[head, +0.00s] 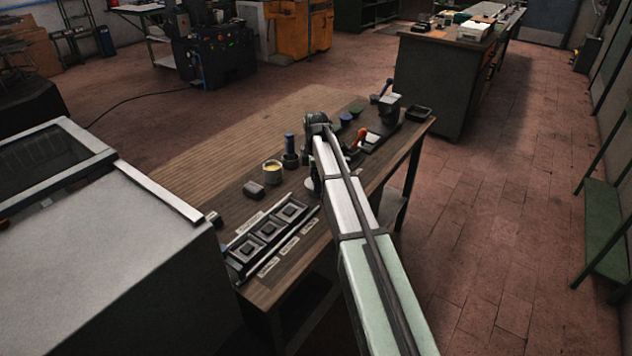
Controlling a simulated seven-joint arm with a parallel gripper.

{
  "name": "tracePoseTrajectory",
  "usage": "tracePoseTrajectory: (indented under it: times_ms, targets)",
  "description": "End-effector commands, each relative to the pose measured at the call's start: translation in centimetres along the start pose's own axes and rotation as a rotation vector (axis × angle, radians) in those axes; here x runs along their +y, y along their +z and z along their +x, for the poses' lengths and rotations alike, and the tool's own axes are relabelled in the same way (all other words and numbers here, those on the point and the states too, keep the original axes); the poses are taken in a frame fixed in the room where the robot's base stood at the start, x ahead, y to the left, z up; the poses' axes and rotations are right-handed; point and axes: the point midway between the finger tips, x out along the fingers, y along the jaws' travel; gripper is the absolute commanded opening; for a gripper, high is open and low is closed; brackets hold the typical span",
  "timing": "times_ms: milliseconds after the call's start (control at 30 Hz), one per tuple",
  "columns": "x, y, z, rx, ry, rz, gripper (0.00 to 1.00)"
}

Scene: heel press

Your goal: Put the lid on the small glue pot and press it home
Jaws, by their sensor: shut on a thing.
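A small round pot (272,172) with a pale rim and yellow contents stands open on the wooden bench, left of my arm. My arm reaches over the bench from the lower right and covers much of the area beside the pot. A pale part of my gripper (312,185) shows at the left edge of my arm, to the right of the pot and apart from it. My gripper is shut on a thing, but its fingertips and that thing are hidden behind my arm. I cannot pick out the lid.
A dark blue-handled tool (290,150) stands just behind the pot. A tray with several square compartments (268,233) lies at the near end. An orange-handled fixture (360,139) is right of my arm. The bench's left back is bare.

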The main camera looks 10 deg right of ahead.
Motion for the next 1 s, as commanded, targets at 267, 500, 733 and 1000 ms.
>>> tracePoseTrajectory:
  times_ms: [267,500,733,1000]
  targets:
    - [0.1,0.0,-4.5,0.0,0.003,0.0,0.66]
    - [0.1,0.0,-7.8,0.0,0.001,0.0,0.66]
    - [-0.1,-2.1,-9.2,0.0,-0.001,-0.026,0.66]
    - [3.6,-10.2,-9.6,-0.001,-0.007,-0.12,0.66]
